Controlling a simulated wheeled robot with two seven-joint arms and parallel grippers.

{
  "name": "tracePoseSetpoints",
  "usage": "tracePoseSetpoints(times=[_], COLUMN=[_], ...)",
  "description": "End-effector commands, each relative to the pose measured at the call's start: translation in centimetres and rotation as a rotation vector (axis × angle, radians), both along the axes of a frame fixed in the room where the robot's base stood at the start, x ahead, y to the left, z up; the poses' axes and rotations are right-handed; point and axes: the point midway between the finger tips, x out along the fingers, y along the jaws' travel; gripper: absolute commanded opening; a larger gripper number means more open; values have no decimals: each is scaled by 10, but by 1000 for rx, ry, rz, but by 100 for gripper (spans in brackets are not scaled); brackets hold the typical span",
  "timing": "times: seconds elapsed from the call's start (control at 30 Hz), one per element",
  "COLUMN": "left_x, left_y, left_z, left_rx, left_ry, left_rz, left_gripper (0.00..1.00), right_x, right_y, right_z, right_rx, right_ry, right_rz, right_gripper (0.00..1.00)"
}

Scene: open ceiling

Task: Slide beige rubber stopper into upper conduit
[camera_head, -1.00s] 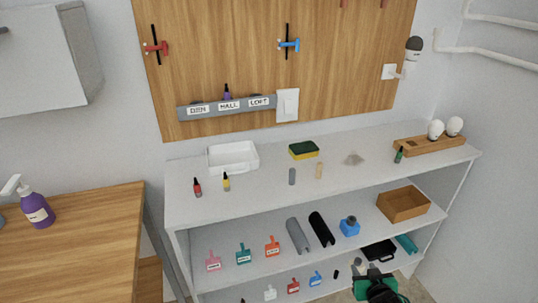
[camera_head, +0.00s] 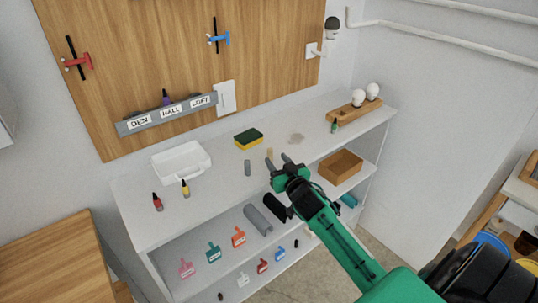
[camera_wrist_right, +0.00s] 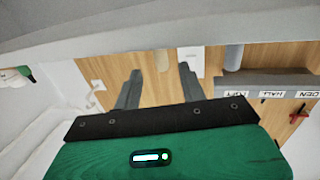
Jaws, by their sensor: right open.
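The beige rubber stopper (camera_head: 269,154) stands upright on the top shelf in the head view, just beyond my right gripper (camera_head: 279,163), which partly covers it. In the right wrist view, which looks upside down, the stopper (camera_wrist_right: 162,58) shows between the two spread fingers of my right gripper (camera_wrist_right: 159,82). The gripper is open and empty; whether a finger touches the stopper I cannot tell. The upper conduit (camera_head: 450,11) is a white pipe high on the right wall, above a second white pipe (camera_head: 440,43). My left gripper is not in view.
A grey stopper (camera_head: 247,168) stands left of the beige one; it also shows in the wrist view (camera_wrist_right: 233,57). A sponge (camera_head: 248,139), a white tray (camera_head: 181,160) and small bottles share the shelf (camera_head: 215,190). A wooden bulb holder (camera_head: 361,109) is at the far right.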

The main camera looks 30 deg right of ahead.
Motion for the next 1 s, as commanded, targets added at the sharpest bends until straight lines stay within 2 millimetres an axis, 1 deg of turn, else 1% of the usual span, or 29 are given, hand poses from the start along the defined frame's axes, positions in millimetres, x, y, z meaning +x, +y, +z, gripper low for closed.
tracePoseSetpoints(times=[0.23, 0.4, 0.53, 0.67, 0.87, 0.9, 0.97, 1.0], left_x=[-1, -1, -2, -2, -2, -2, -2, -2], left_y=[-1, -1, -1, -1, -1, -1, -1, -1], left_z=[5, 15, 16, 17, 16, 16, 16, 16], left_rx=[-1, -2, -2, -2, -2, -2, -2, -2], left_ry=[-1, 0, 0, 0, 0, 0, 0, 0], left_rz=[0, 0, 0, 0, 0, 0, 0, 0], left_gripper=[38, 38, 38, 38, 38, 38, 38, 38], right_x=[14, 38, 52, 58, 58, 58, 58, 58], right_y=[-1, -3, -5, -6, -6, -6, -6, -6], right_z=[2, 7, 4, 4, 3, 3, 3, 3], right_rx=[1, 1, -1, 1, 1, 1, 1, 1], right_ry=[1, 0, 1, 0, 1, 1, 1, 1], right_rz=[0, 0, 0, 0, 0, 0, 0, 0], right_gripper=[42, 42, 42, 42, 42, 38, 26, 18])
